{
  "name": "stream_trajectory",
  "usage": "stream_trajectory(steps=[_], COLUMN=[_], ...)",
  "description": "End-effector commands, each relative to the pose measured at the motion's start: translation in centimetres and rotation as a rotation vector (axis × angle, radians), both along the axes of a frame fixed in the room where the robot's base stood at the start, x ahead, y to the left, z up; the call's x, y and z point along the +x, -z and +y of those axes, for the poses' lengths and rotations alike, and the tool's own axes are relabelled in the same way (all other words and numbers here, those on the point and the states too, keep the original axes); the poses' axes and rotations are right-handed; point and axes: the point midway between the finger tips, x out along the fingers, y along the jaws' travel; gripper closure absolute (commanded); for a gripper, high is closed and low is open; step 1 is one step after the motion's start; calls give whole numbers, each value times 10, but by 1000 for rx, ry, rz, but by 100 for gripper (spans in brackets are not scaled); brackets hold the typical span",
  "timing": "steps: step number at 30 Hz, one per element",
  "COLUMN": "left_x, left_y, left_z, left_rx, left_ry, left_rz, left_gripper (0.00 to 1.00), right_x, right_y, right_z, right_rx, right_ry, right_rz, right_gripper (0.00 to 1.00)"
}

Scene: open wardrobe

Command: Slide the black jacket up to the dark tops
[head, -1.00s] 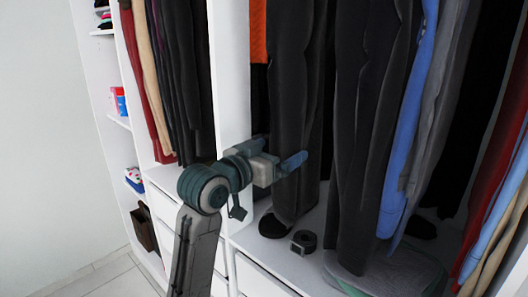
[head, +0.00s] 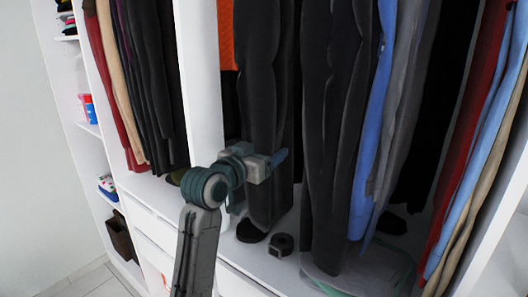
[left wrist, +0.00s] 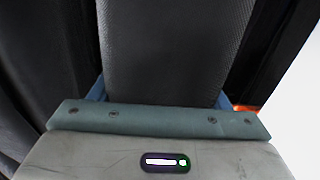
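A long dark garment, seemingly the black jacket (head: 262,80), hangs just right of the white divider, with its lower end near the shelf floor. More dark clothes, possibly the dark tops (head: 338,110), hang to its right across a gap. My left gripper (head: 272,160) is at the lower half of the jacket. In the left wrist view, textured dark cloth (left wrist: 175,50) fills the space between the two blue fingers, which show at its edges. The fingers are apart; their tips are hidden, so I cannot tell whether they clamp it. My right gripper is not in view.
An orange garment (head: 227,45) hangs between the divider (head: 203,80) and the jacket. Blue (head: 378,130) and grey clothes hang right of the dark ones. More dark clothes (head: 150,80) hang left of the divider.

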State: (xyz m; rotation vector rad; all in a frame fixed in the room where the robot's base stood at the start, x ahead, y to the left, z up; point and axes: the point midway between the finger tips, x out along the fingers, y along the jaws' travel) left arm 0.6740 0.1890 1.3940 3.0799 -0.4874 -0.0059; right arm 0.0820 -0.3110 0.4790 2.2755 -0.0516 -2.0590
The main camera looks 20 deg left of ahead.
Motion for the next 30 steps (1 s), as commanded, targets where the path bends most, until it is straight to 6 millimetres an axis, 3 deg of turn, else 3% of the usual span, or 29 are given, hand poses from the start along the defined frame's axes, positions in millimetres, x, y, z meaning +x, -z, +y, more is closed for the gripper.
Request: stream_trajectory(steps=[1,4,5,30], left_x=[0,0,0,-8], left_y=[0,0,0,0], left_z=[0,0,0,-22], left_rx=[0,0,0,4], left_ry=[0,0,0,1], left_rz=[0,0,0,0], left_gripper=[57,77,79,79], right_x=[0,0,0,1], right_y=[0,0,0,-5], right_z=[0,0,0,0], right_rx=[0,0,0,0], right_ry=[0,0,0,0], right_rz=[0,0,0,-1], right_gripper=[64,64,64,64])
